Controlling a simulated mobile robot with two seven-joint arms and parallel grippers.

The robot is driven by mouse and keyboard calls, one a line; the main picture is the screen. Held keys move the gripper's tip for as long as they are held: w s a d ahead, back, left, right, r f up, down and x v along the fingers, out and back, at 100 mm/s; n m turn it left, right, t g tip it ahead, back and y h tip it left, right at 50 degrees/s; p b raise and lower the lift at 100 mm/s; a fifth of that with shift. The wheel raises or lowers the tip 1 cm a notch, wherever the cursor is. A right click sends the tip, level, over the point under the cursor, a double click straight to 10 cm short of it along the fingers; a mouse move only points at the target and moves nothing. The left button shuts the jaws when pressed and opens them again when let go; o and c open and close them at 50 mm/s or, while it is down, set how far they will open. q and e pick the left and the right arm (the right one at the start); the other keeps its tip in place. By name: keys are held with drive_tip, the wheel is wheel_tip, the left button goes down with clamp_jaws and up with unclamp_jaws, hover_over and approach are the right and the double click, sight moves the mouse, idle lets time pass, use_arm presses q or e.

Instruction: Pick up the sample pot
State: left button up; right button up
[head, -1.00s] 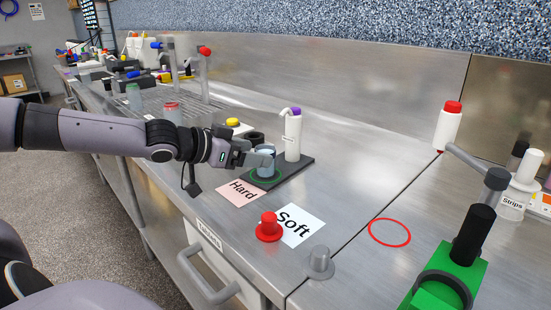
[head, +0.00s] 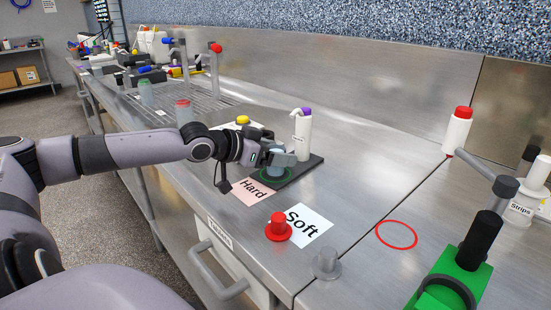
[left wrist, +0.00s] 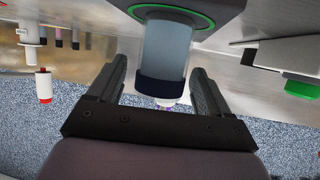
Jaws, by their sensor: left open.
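The sample pot (head: 274,167) is a small translucent grey-blue cylinder. It stands upright on a green ring on a dark square pad (head: 303,171). My left gripper (head: 280,157) is at the pot, open, and partly covers it in the head view. In the left wrist view, which looks upside down, the pot (left wrist: 166,50) with a dark band sits between the two spread fingers of my left gripper (left wrist: 160,80). A gap shows beside each finger there. My right gripper is not in view.
A pink "Hard" card (head: 250,191), a white "Soft" card (head: 305,226) and a red knob (head: 278,228) lie in front. Bare steel bench (head: 370,180) lies to the right.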

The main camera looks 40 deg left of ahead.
sight(282, 146)
use_arm(q)
drive_tip(key=shift+x, duration=1.05)
drive_tip(key=c, duration=1.1)
drive_tip(key=shift+r+p, duration=2.1)
drive_tip(key=shift+r, duration=7.95)
drive_tip(key=shift+c, duration=0.2)
